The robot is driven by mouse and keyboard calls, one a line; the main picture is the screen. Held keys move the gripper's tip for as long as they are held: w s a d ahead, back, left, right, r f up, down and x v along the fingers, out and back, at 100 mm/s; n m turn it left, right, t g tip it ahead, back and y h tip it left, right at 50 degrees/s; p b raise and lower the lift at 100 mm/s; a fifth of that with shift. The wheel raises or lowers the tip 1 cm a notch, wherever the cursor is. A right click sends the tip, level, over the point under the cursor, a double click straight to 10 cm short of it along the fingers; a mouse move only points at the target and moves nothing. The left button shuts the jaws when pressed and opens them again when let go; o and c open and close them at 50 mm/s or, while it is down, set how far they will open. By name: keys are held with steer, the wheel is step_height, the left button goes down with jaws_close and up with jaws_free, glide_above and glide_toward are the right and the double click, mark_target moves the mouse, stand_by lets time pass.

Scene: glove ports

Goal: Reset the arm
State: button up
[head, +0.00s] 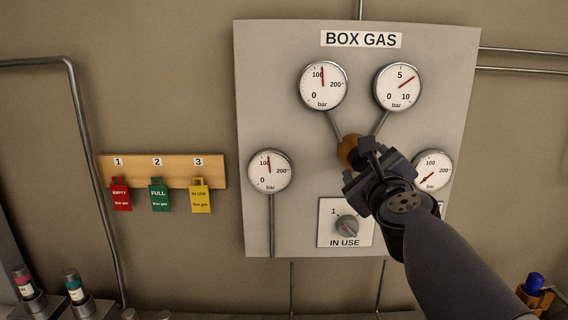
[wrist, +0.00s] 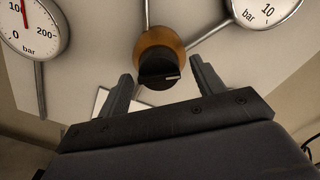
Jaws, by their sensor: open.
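My gripper (head: 377,158) is in front of the BOX GAS panel (head: 283,110), at the regulator below the two upper gauges. In the wrist view my gripper (wrist: 163,82) is open, with one finger on each side of the regulator's black knob (wrist: 158,68) and nothing held. The knob sits on a brass-coloured regulator body (wrist: 158,42). In the head view the brass body (head: 349,150) shows just left of my gripper. Whether the fingers touch the knob, I cannot tell. My arm (head: 450,260) reaches in from the lower right and hides part of the panel.
Gauges include the upper left (head: 323,86), upper right (head: 397,87), lower left (head: 269,171) and partly hidden lower right (head: 433,170). An IN USE selector (head: 346,226) is below left of my gripper. A wooden rack (head: 178,171) with three tags hangs left. Wall between is clear.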

steer(key=m, duration=0.8)
steer(key=shift+a+f+m, duration=0.1)
steer(key=shift+m, duration=0.2)
steer(key=shift+s, duration=1)
steer(key=shift+p, duration=0.3)
